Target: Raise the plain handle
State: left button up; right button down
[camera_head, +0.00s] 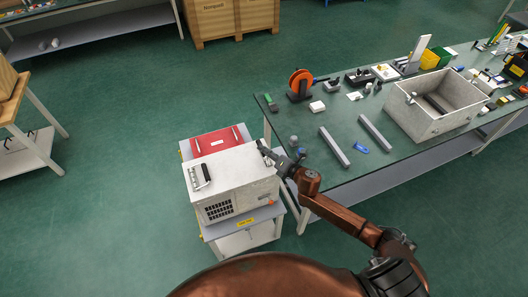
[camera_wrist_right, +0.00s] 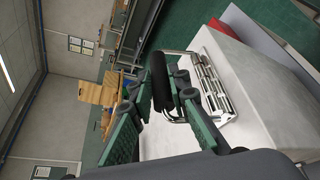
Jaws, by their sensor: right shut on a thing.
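A pale grey box (camera_head: 235,180) with a dark vent grille stands on a small cart. One handle (camera_head: 206,174), with a black grip and metal plate, is on its left end. My right gripper (camera_head: 270,154) is at the box's right end and mostly hides the handle there. In the right wrist view, that handle's black grip (camera_wrist_right: 161,82) lies between the fingers of my right gripper (camera_wrist_right: 163,92), which are shut on it. Its wire bail joins the metal plate (camera_wrist_right: 212,80), and the grip stands away from this plate. My left gripper is out of view.
A red flat case (camera_head: 218,140) lies behind the box on the cart (camera_head: 248,243). A workbench (camera_head: 335,185) with rails, a spool and a grey bin (camera_head: 432,118) stands close on the right. Green floor is open to the left.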

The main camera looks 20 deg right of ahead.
jog(key=shift+d, duration=0.1)
dwell(0.3)
jog(key=c, duration=1.8)
grip_release()
jog(key=v, duration=1.2)
jog(key=shift+d+f, duration=0.1)
